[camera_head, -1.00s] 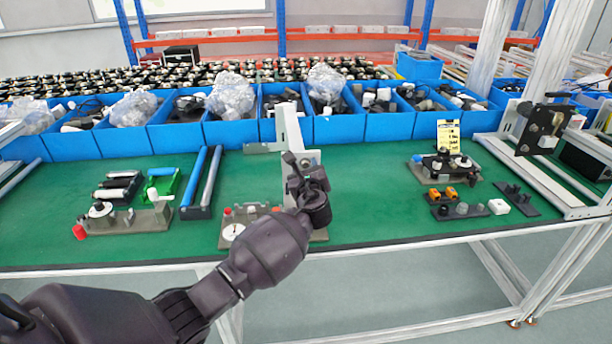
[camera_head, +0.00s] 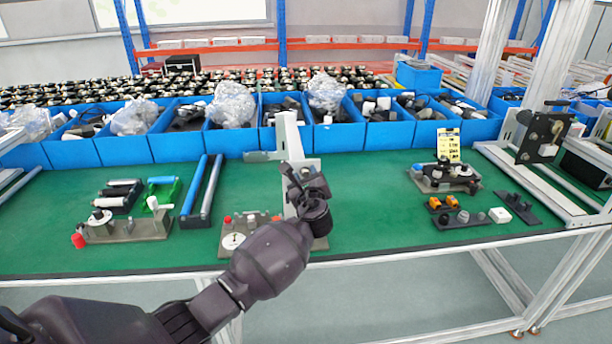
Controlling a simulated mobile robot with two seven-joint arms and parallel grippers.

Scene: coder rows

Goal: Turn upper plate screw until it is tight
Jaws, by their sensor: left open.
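My left gripper (camera_head: 298,174) is in front of a grey-white upright bracket (camera_head: 284,138) at the middle of the green-topped bench. Its dark fingers point up and away, and they are open. The gripper and wrist cover part of the bracket's plate. I cannot make out the upper plate screw; it is too small or hidden behind the gripper. I cannot tell whether a finger touches the bracket. The base fixture (camera_head: 234,241), with a white dial and red knobs, lies just left of my wrist. My right gripper is out of view.
A fixture with a red knob (camera_head: 126,228) and two long rollers (camera_head: 206,186) lie to the left. Dark fixtures (camera_head: 444,180) and a white block (camera_head: 499,215) lie to the right. Blue bins (camera_head: 338,137) line the back. The green surface (camera_head: 375,205) right of the bracket is clear.

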